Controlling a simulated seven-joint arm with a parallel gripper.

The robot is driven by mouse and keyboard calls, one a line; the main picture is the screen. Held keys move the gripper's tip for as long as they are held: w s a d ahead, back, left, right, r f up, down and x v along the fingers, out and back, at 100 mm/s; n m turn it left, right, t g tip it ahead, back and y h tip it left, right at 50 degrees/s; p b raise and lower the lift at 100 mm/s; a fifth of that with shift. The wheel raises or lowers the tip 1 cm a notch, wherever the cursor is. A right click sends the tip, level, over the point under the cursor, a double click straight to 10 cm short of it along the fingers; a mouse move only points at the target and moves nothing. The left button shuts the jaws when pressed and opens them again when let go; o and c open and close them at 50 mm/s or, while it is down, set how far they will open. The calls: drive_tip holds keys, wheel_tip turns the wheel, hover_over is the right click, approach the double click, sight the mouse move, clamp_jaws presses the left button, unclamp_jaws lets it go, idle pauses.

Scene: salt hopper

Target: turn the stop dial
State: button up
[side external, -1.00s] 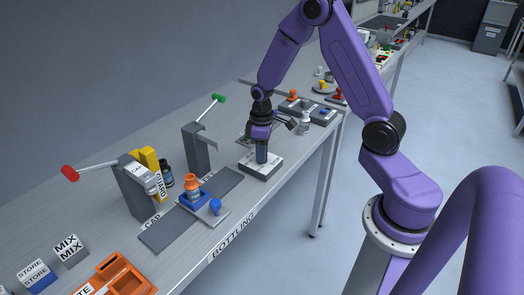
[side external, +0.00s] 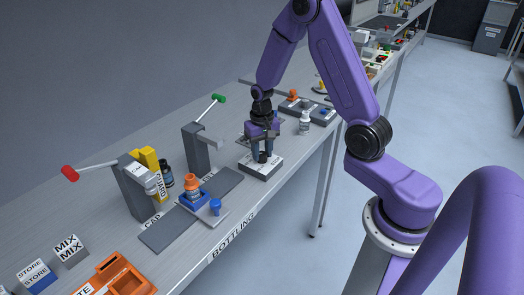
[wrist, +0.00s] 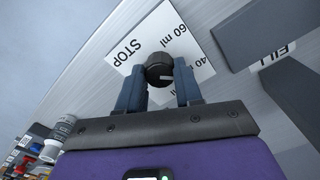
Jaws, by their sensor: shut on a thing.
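The stop dial is a small black knob (wrist: 159,68) on a white plate (wrist: 150,32) marked STOP, 40 ml and 60 ml in the wrist view. The plate tops a grey block (side external: 259,170) on the bench in the side view. My gripper (wrist: 160,84) points down over the block, its two fingers either side of the knob and shut on it. In the side view my gripper (side external: 262,157) hides most of the knob. A light mark shows on the knob's edge.
Left of the block stand a grey post with a green-tipped lever (side external: 197,148) and a dark strip (side external: 190,212) with a blue holder and orange-capped bottle. A white bottle (side external: 305,124) stands close behind on the right. The bench front edge is near.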

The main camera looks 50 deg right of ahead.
sight(262, 153)
drive_tip(key=m, duration=0.4)
drive_tip(key=shift+m, duration=0.3)
drive_tip(key=m, duration=0.4)
drive_tip(key=shift+m, duration=0.4)
drive_tip(key=o, duration=1)
drive_tip(key=shift+o, duration=0.2)
drive_tip(key=shift+r, duration=0.15)
wheel_tip(262, 153, up, 17)
drive_tip(key=shift+r, duration=0.1)
